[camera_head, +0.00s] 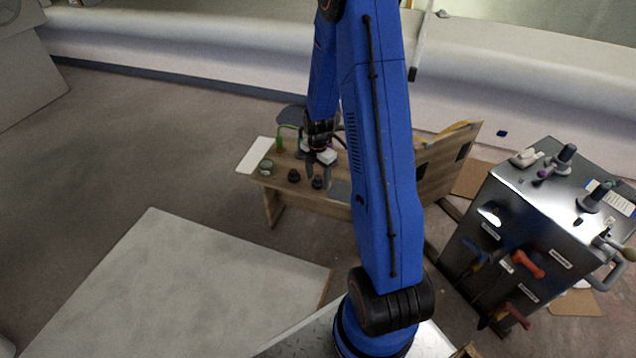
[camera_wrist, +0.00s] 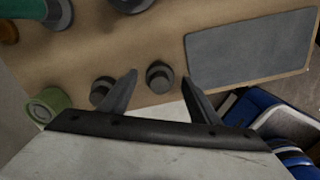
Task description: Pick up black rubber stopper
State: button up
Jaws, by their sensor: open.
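Two small dark rubber stoppers stand on a wooden bench (camera_head: 262,181). One stopper (camera_head: 317,182) is under my gripper (camera_head: 318,172), and the other stopper (camera_head: 293,175) is just left of it. In the wrist view my gripper (camera_wrist: 158,80) is open and empty. The right stopper (camera_wrist: 160,76) appears between the two fingertips, and the left stopper (camera_wrist: 102,91) is outside the left finger. I cannot tell how high the fingertips are above the bench.
A green-sided round item (camera_wrist: 47,104) stands left of the stoppers. A grey flat pad (camera_wrist: 250,50) lies to the right on the bench. A metal cabinet with handles (camera_head: 540,215) stands at the right. A pale panel (camera_head: 180,285) lies in front.

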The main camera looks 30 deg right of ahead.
aim_at(318, 177)
jog(key=shift+f, duration=0.35)
jog(key=c, duration=1.2)
jog(key=shift+o, duration=0.4)
notch_tip(318, 177, up, 10)
jog(key=shift+r, duration=0.1)
